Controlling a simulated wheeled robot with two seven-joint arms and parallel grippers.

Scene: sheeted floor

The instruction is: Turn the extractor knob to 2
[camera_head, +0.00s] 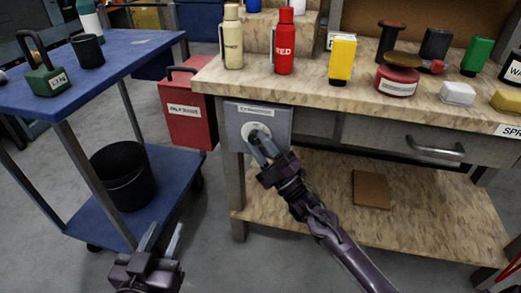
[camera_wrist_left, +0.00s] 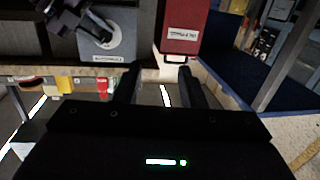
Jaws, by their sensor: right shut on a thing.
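The extractor panel (camera_head: 281,118) is a grey box under the workbench edge with a label along its top. Its round pale dial (camera_head: 249,130) is on the front. My right gripper (camera_head: 262,147) is at the dial, shut on the knob, and its fingers hide the knob and much of the dial, so the setting is not readable. In the left wrist view the panel (camera_wrist_left: 121,20) appears upside down, with the dial (camera_wrist_left: 112,38) partly visible. My left gripper (camera_head: 162,240) is open and empty, low in front of the blue cart.
A red labelled box (camera_head: 187,118) hangs beside the panel. The blue cart (camera_head: 120,65) stands at left with a black bucket (camera_head: 122,175) on its lower shelf. Bottles and tins stand on the workbench (camera_head: 305,82). A drawer handle (camera_head: 436,150) juts out at right.

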